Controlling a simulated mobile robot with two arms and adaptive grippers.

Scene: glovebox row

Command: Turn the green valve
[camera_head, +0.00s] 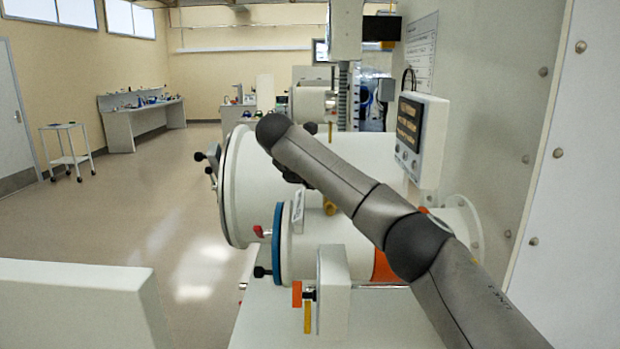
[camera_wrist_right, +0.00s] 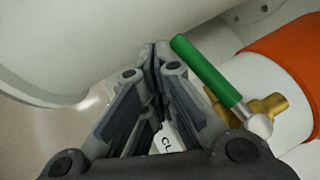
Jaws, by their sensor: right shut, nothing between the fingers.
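The green valve (camera_wrist_right: 207,70) shows in the right wrist view as a long green lever. Its metal end sits on a brass body (camera_wrist_right: 268,106) beside a white pipe. In the head view I cannot make it out; my right arm covers part of that area. My right gripper (camera_wrist_right: 154,50) is shut and empty, its fingertips just left of the lever's free end. I cannot tell whether they touch it. In the head view only dark parts of this gripper (camera_head: 290,174) show below my wrist. My left gripper is not in view.
A large white cylinder (camera_head: 236,190) and a smaller blue-rimmed one (camera_head: 277,243) lie around my right arm. An orange band (camera_wrist_right: 285,62) is right of the valve. A control screen (camera_head: 409,122) hangs at right. An orange-handled fitting (camera_head: 297,294) is below. Open floor lies left.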

